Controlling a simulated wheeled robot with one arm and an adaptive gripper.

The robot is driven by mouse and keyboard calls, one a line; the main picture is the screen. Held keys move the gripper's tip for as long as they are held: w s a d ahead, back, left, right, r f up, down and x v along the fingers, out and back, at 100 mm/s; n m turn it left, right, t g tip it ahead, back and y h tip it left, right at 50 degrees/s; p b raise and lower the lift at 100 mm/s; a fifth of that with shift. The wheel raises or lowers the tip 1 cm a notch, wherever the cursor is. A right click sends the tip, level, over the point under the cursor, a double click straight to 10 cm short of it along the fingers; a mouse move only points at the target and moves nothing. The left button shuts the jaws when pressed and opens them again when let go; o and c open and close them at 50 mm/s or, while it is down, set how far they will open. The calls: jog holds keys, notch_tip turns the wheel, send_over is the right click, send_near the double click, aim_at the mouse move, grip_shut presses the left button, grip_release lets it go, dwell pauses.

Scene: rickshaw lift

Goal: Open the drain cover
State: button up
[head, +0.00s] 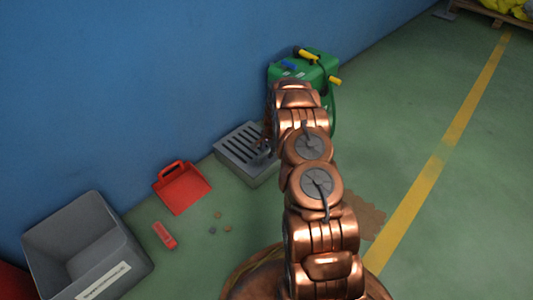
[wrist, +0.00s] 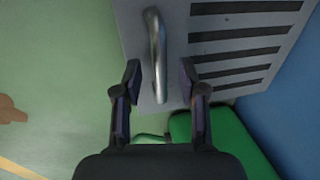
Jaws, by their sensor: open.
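The drain cover (head: 236,151) is a grey slotted plate on the floor by the blue wall, partly hidden behind my arm in the head view. In the wrist view the cover (wrist: 178,22) fills the upper middle, with dark slots to the right. A bent metal handle (wrist: 156,50) stands along its left part. My gripper (wrist: 160,68) is open, with one finger on each side of the handle's near end. The handle appears between the fingers, but I cannot tell whether either finger touches it. In the head view my arm hides most of the gripper. The cover appears closed.
A green container (head: 318,62) with yellow parts stands just behind the cover. A red dustpan (head: 181,188), a small red object (head: 164,235) and a grey bin (head: 85,245) lie to the left. Open green floor with a yellow line (head: 440,160) is on the right.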

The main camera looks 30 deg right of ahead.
jog(key=shift+f, duration=0.2)
jog(key=shift+c, duration=0.3)
grip_shut()
